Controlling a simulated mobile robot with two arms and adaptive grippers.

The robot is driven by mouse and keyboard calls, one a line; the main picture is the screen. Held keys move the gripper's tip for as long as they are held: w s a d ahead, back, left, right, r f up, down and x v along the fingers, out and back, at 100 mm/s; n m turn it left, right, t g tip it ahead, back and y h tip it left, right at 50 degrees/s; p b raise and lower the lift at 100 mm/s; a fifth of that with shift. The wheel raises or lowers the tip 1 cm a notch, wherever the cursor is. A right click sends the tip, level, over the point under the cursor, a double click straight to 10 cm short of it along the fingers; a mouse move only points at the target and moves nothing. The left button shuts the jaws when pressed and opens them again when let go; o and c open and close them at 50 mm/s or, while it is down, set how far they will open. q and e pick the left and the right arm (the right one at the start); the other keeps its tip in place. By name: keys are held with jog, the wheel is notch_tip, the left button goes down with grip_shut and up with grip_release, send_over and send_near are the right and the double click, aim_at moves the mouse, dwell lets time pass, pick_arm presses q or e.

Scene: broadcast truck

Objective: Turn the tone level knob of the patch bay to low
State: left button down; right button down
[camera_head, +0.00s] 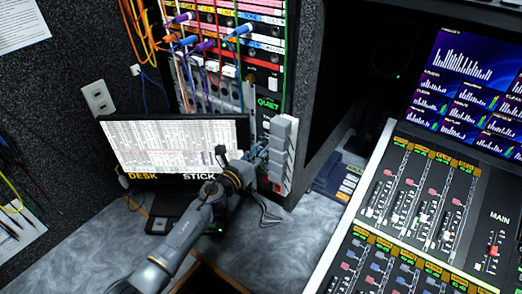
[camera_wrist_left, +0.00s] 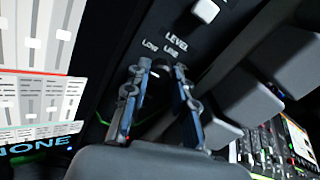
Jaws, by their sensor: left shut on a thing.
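The patch bay (camera_head: 230,100) stands in the rack at the upper middle of the head view, with patch cables above. My left gripper (camera_head: 262,150) reaches its lower right part, beside a column of grey blocks. In the left wrist view, the fingertips of my left gripper (camera_wrist_left: 161,68) are closed around the small dark tone level knob (camera_wrist_left: 158,73), right below the printed words LEVEL, LOW and LINE. The fingers hide most of the knob, and I cannot tell which way it points. My right gripper is not in view.
A monitor (camera_head: 175,143) stands close to the left of my left arm. Grey blocks (camera_wrist_left: 245,95) stick out just right of the fingers. A mixing console (camera_head: 420,220) fills the right side. The grey desk (camera_head: 300,240) has bare room in front of the rack.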

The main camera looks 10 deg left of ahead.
pick_arm(q)
jog(key=shift+n+p, duration=1.25)
jog(key=shift+n, duration=7.55)
jog(key=c, duration=1.1)
grip_release()
